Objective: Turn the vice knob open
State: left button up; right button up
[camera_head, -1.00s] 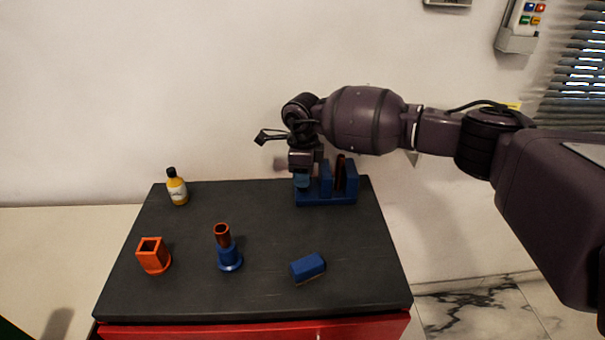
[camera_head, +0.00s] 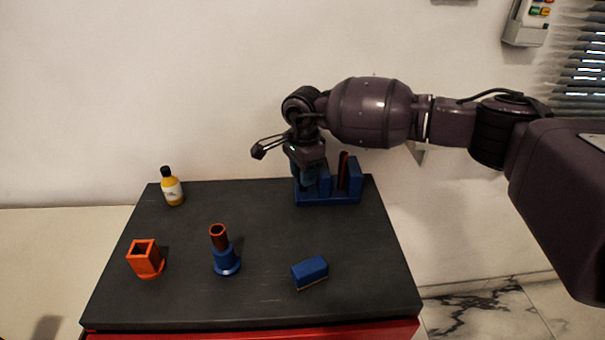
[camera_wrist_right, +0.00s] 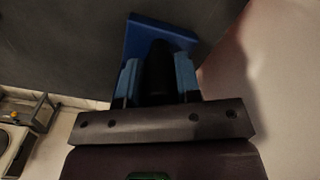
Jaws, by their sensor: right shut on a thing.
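The blue vice (camera_head: 343,195) stands at the back right of the dark table top, with a dark reddish upright piece (camera_head: 343,171) between its blue blocks. My right gripper (camera_head: 304,184) reaches down at the vice's left end. In the right wrist view, its two blue fingers (camera_wrist_right: 158,82) are on either side of the black, round-ended vice knob (camera_wrist_right: 158,65) and are shut on it. Part of the vice's blue body (camera_wrist_right: 150,28) shows beyond the knob. In the head view the gripper hides the knob. My left gripper is not in view.
A yellow bottle (camera_head: 172,188) stands at the back left. An orange square holder (camera_head: 146,260), a blue stand (camera_head: 226,262) with a brown tube (camera_head: 218,237), and a blue block (camera_head: 310,272) are nearer the front. The middle of the table top (camera_head: 265,215) is clear.

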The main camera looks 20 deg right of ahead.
jog(key=shift+n+b, duration=0.45)
jog(key=shift+n, duration=0.95)
jog(key=shift+w+d+r, duration=0.1)
jog(key=shift+r, duration=0.05)
jog(key=o, duration=0.8)
jog(key=shift+w, duration=0.1)
jog(key=shift+o, duration=0.6)
jog(key=shift+s+f, duration=0.2)
jog(key=shift+r, duration=0.1)
notch_tip(320, 180, up, 11)
jog(key=shift+f+p, duration=0.1)
jog(key=shift+p, duration=0.45)
